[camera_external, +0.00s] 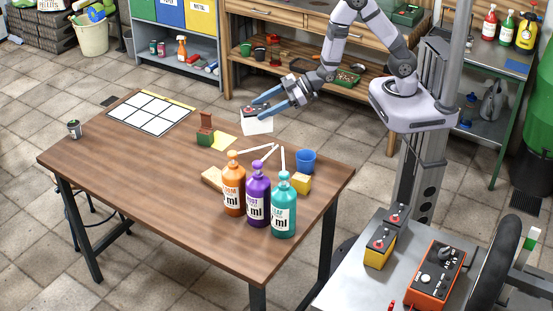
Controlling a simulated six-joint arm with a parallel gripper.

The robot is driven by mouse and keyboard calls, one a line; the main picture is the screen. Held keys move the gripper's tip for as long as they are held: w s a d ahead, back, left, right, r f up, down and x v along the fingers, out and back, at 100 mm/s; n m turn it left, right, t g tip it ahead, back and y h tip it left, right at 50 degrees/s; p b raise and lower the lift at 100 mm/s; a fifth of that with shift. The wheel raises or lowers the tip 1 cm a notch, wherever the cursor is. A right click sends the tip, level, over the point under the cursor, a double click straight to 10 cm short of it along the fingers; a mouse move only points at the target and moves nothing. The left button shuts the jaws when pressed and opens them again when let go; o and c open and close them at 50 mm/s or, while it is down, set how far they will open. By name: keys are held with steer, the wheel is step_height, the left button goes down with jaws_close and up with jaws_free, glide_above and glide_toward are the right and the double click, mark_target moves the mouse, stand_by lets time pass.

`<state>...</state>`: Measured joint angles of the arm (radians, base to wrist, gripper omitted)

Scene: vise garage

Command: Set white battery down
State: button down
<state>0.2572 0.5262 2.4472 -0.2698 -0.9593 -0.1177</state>
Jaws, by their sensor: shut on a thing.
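The white battery (258,124) has a dark top with red marks. My gripper (256,107) is shut on it near its top. The battery appears to be at or above the far edge of the brown table (130,178); I cannot tell whether it touches the tabletop. My arm reaches in from the right, over the floor behind the table.
Orange (233,190), purple (257,203) and teal (283,210) bottles stand at the table's right. A white grid (150,113) lies far left. The table's left front is clear.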

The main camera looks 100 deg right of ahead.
mark_target(264, 130)
steer(key=shift+w+f+p, duration=0.15)
steer(key=shift+f+p, duration=0.3)
steer(key=shift+f, duration=2.45)
steer(key=shift+f, duration=0.1)
steer(key=shift+f+p, duration=0.35)
steer(key=shift+f, duration=1.45)
steer(key=shift+f, duration=0.2)
steer(key=c, duration=0.7)
jaws_free()
steer(key=shift+s, duration=0.2)
steer(key=shift+c, duration=0.2)
